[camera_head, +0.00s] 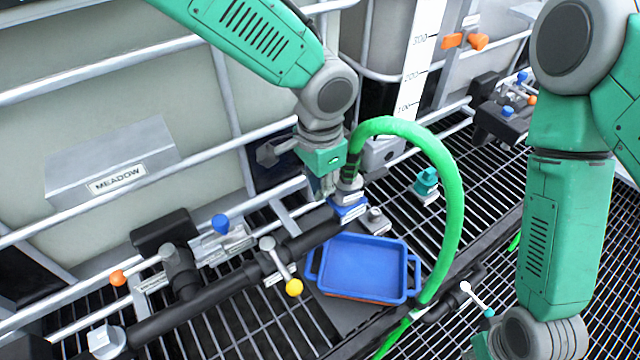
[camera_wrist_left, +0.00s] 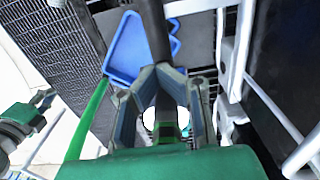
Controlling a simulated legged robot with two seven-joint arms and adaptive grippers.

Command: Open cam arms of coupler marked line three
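A coupler (camera_head: 348,190) with a grey body stands above a blue labelled block (camera_head: 348,210); the label is too small to read. A green hose (camera_head: 447,190) arches from its top to the right and down. My left gripper (camera_head: 328,190) points down just left of the coupler, which it partly overlaps. In the left wrist view its fingers (camera_wrist_left: 164,80) lean towards each other at the tips; whether they touch anything is unclear. The cam arms cannot be made out. My right arm hangs at the right, with its wrist at the bottom edge and its fingers out of view.
A blue tray (camera_head: 362,262) lies right of the black pipe (camera_head: 215,310). A yellow-knobbed lever (camera_head: 283,268), a blue-knobbed valve (camera_head: 221,226) and a teal-topped fitting (camera_head: 427,184) stand nearby. A caged tank marked MEADOW (camera_head: 90,100) fills the left. Grating (camera_head: 260,335) forms the floor.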

